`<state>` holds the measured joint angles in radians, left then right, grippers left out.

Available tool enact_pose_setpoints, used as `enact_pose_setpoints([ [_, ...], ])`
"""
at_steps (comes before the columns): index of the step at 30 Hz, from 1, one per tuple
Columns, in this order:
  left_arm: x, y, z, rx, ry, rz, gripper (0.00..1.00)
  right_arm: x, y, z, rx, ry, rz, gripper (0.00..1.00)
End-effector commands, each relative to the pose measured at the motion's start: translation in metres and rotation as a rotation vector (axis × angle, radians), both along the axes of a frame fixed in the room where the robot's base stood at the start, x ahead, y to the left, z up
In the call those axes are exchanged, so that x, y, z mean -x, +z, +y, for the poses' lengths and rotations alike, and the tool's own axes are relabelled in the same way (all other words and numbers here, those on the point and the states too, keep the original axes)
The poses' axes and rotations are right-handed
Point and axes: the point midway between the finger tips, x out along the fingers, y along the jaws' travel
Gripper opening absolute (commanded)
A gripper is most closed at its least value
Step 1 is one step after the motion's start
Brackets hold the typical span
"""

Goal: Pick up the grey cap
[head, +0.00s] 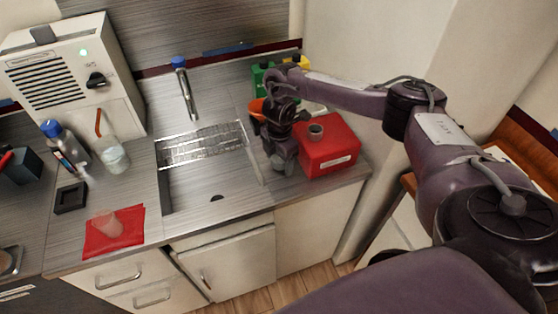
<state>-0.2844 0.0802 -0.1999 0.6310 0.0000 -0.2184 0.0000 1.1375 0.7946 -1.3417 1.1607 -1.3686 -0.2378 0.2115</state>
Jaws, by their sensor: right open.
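A small grey round piece (316,130), which looks like the grey cap, sits on top of a red box (328,160) at the right end of the counter. My right gripper (283,162) is open and points down just left of the red box. It is to the left of the cap and apart from it. The fingers are small and dark here, and I see nothing between them. My left gripper is out of view.
An orange bowl-like thing (256,108) and a green container (260,76) stand behind my right gripper. The sink (205,180) lies to the left. A red cloth (105,242) bears a clear cup (108,223). A flask (112,156) stands farther back.

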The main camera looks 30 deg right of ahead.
Motion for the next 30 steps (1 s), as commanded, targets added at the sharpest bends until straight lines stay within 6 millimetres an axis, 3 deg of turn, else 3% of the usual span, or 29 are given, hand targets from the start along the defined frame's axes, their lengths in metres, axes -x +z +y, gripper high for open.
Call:
enact_pose_setpoints([
  [1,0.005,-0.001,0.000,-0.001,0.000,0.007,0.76,0.000,0.000,0.000,0.000,0.000,0.000,0.67],
  [7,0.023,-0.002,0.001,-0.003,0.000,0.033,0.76,0.000,0.000,0.000,0.000,0.000,0.000,0.41],
  [12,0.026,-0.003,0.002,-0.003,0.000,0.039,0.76,0.000,0.000,0.000,0.000,0.000,0.000,0.20],
  [23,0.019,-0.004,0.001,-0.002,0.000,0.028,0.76,0.000,0.006,0.000,-0.001,-0.001,-0.001,0.20],
  [28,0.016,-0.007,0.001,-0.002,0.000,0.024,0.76,-0.001,0.027,0.000,0.000,0.000,-0.005,0.20],
  [30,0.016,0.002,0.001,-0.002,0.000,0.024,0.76,-0.002,0.048,0.000,0.002,0.001,-0.007,0.20],
])
